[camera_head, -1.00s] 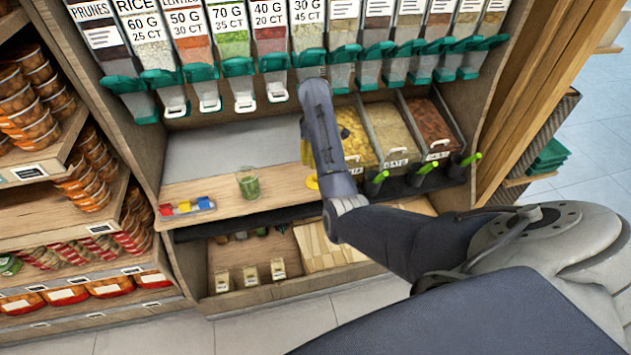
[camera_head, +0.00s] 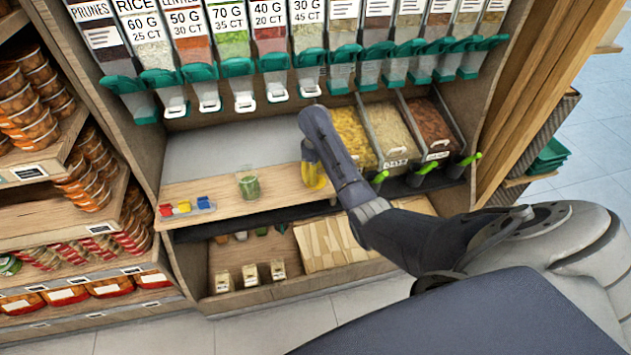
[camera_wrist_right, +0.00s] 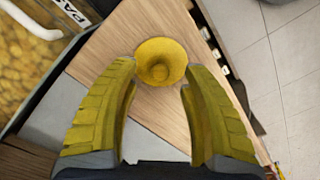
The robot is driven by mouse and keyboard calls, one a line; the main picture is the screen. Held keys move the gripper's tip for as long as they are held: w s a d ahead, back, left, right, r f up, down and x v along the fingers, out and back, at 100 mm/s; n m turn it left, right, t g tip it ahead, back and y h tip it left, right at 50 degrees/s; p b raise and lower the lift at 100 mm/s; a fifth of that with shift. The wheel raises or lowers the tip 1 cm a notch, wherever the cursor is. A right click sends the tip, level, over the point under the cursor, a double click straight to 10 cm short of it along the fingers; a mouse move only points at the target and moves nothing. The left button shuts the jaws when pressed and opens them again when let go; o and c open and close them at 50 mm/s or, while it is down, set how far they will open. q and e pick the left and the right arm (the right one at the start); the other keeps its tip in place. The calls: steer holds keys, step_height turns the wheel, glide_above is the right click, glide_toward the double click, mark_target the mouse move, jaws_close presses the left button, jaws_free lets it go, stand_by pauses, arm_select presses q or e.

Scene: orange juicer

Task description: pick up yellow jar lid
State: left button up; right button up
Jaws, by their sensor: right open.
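The yellow jar lid (camera_wrist_right: 160,61) is round, with a raised centre, and lies on the wooden counter in the right wrist view. My right gripper (camera_wrist_right: 159,80) has yellow fingers, spread open and empty. In the picture, its tips sit to either side of the lid's lower part; I cannot tell how far above the counter they are. In the head view, the right gripper (camera_head: 314,174) is over the counter's right part, and its yellow fingers mostly hide the lid. My left gripper is in neither view.
A green jar (camera_head: 248,184) stands on the wooden counter (camera_head: 225,203) left of the gripper. A small tray with coloured blocks (camera_head: 187,207) is further left. Food bins (camera_head: 392,135) with scoops are close on the right. Dispensers (camera_head: 240,85) hang above the back.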

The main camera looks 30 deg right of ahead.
steer(key=shift+f, duration=1.1)
jaws_close()
